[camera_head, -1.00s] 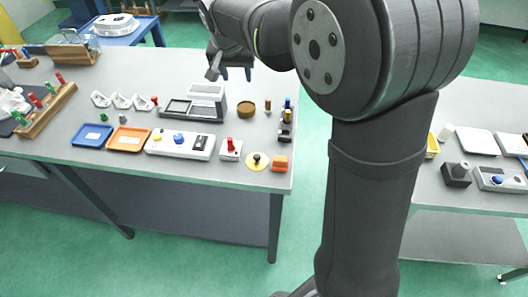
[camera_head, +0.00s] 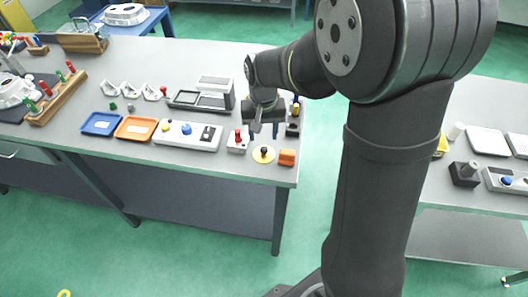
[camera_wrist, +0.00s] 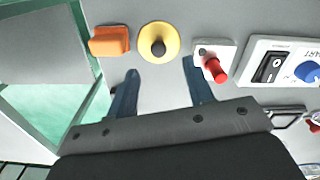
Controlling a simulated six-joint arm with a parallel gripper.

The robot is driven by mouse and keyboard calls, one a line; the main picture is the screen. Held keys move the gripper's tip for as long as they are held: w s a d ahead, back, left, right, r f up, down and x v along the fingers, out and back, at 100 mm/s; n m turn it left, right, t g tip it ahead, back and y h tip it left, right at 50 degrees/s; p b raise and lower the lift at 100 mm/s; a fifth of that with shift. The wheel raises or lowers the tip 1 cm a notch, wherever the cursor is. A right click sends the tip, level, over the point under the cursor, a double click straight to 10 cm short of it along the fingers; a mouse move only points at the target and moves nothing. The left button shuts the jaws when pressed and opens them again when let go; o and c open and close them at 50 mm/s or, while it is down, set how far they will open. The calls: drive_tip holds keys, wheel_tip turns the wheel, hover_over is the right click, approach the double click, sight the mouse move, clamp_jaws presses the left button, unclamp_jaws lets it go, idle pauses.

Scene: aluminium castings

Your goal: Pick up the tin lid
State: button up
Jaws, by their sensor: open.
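The tin lid looks to be the yellow disc with a black knob (camera_head: 263,155), lying flat near the front right corner of the grey table. In the wrist view the yellow lid (camera_wrist: 146,34) is ahead of the fingertips, roughly centred between them, with its knob facing up. My gripper (camera_head: 262,129) is above the table, a little behind the lid in the head view. In the wrist view my gripper (camera_wrist: 161,67) has its two blue-grey fingers apart with nothing between them. The round brown tin seen earlier is hidden behind the gripper now.
An orange block (camera_head: 287,157) stands close right of the lid. A white box with a red knob (camera_head: 237,141) stands close left; it also shows in the wrist view (camera_wrist: 215,62). A grey switch panel (camera_head: 188,134) and orange tray (camera_head: 136,128) lie farther left.

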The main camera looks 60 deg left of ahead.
sight(264, 148)
drive_tip(key=shift+w+f, duration=0.1)
drive_tip(key=shift+f, duration=2.95)
clamp_jaws()
drive_tip(key=shift+r, duration=0.1)
